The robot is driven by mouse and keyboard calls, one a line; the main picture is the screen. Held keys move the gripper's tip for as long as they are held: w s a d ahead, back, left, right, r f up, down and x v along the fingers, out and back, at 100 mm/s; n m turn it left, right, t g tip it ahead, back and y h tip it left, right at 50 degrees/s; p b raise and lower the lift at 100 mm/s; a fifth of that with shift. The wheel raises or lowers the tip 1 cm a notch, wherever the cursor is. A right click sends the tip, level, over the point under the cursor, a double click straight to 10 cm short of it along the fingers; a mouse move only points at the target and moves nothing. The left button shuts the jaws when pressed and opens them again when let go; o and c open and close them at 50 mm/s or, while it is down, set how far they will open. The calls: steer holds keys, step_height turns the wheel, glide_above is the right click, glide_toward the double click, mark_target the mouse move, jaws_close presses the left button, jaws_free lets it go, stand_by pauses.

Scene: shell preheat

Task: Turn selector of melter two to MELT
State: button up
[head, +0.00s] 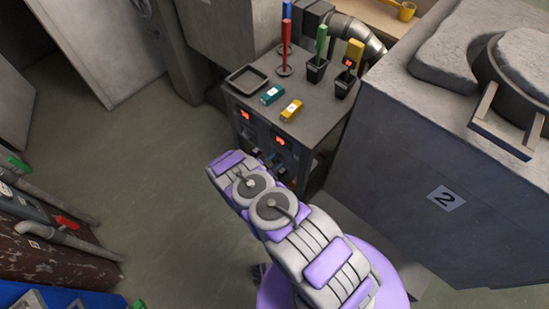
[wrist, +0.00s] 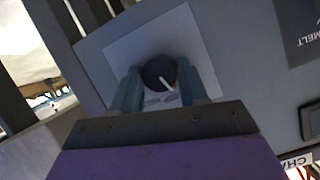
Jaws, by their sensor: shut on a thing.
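A round black selector knob (wrist: 157,72) with a white pointer line sits on a light square plate on a grey panel in the wrist view. The pointer slants down and slightly right in that view. My gripper (wrist: 160,80) has one finger on each side of the knob and is shut on it. Small markings below the knob are too blurred to read. A dark label (wrist: 303,35) on the right reads MELT upside down. In the head view my arm covers the gripper and knob at the control cabinet (head: 318,150). Melter two (head: 400,160) is the large grey block marked 2.
On the cabinet top stand a shallow tray (head: 246,79), teal and yellow blocks (head: 291,110), and coloured upright handles. Red displays (head: 280,141) glow on its front. A dark red unit with pipes (head: 50,255) is at lower left. Floor (head: 140,160) is clear between.

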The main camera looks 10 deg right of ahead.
steer(key=shift+r+m+t+p, duration=0.1)
steer(key=shift+m+t+p, duration=0.3)
steer(key=shift+m, duration=0.2)
steer(key=m, duration=0.1)
steer(key=m+t+y, duration=0.1)
steer(key=shift+s+d+f+m+t+b, duration=0.1)
steer(key=shift+s+f+m+t+b, duration=0.05)
steer(key=shift+f+m+t+b, duration=0.15)
steer(key=m+t+b, duration=0.2)
steer(key=m, duration=0.1)
steer(key=shift+s+f+y, duration=0.1)
steer(key=shift+f+y, duration=0.05)
steer(key=shift+y, duration=0.15)
steer(key=shift+d+m+t+b, duration=0.1)
steer(key=shift+m+t+b, duration=0.5)
steer(key=shift+m+b, duration=0.5)
steer(key=shift+s, duration=0.1)
steer(key=o, duration=1)
steer(key=shift+o, duration=0.2)
